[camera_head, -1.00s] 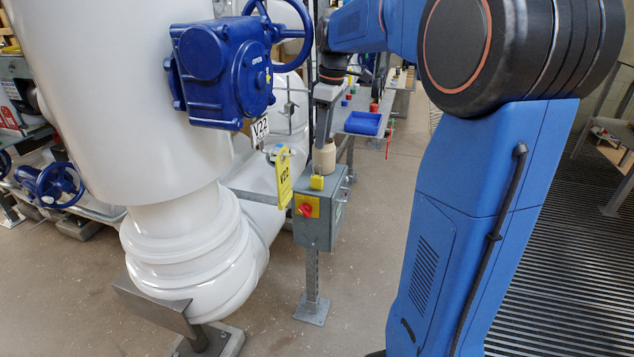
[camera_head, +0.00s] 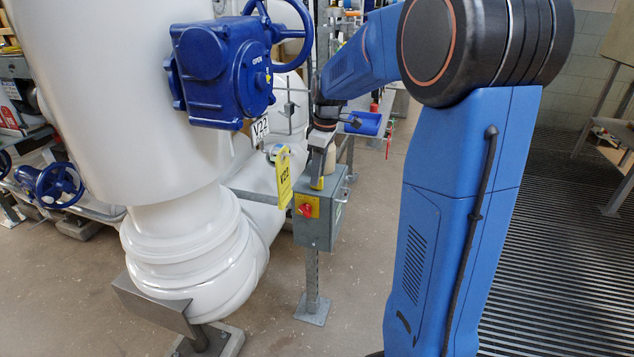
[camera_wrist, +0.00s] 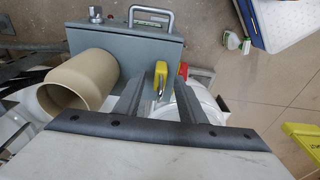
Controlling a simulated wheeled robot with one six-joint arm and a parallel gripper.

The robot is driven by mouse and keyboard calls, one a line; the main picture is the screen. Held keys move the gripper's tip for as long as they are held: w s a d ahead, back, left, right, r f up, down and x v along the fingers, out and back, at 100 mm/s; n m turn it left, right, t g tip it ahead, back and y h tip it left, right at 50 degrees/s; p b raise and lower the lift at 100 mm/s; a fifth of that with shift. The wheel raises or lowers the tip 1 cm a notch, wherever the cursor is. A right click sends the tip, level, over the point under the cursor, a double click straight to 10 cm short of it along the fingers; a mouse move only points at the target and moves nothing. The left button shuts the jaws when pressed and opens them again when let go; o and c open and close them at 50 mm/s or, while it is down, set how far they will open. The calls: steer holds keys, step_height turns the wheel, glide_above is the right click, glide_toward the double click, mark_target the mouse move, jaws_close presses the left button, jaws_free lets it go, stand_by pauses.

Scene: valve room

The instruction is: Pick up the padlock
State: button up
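The yellow padlock (camera_head: 317,184) sits on top of the grey control box (camera_head: 315,228), near its front edge. In the wrist view the padlock (camera_wrist: 160,74) shows between my two fingertips, with its metal shackle visible. My gripper (camera_head: 318,172) points down over the box, and in the wrist view my gripper (camera_wrist: 158,80) is open with one finger on each side of the padlock. Gaps show between the padlock and both fingers. In the head view my gripper partly covers the padlock.
A beige cylinder (camera_wrist: 80,80) stands on the box close beside my left finger in the wrist view. A metal handle (camera_wrist: 151,12) is at the box's edge. A red knob (camera_head: 306,210) is on the box front.

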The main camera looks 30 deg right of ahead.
steer(key=shift+f, duration=0.5)
jaws_close()
steer(key=shift+r, duration=0.55)
steer(key=s+a, duration=0.6)
step_height(320, 180, up, 14)
steer(key=shift+w, duration=0.2)
